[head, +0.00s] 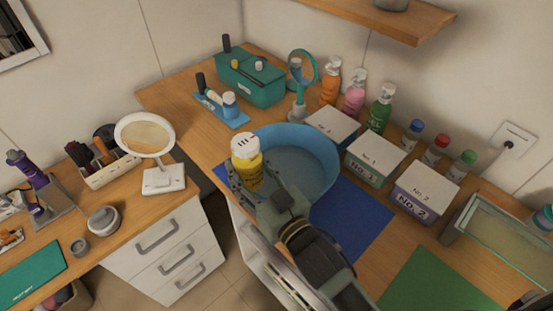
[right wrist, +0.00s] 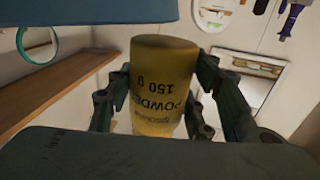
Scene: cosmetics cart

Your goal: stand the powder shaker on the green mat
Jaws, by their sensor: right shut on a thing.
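The powder shaker (head: 247,168) is a yellow bottle with a white cap that has dark marks on top. My right gripper (head: 245,187) is shut on it and holds it, cap up, in front of the left rim of the blue basin. In the right wrist view the yellow shaker (right wrist: 163,88) stands between the two fingers, its "POWDER 150 g" print appearing upside down. The green mat (head: 437,284) lies on the wooden counter at the lower right, with its visible part bare. My left gripper is not in view.
The blue basin (head: 325,157) stands on a blue mat (head: 352,222). A round white mirror (head: 146,135) stands on the left desk.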

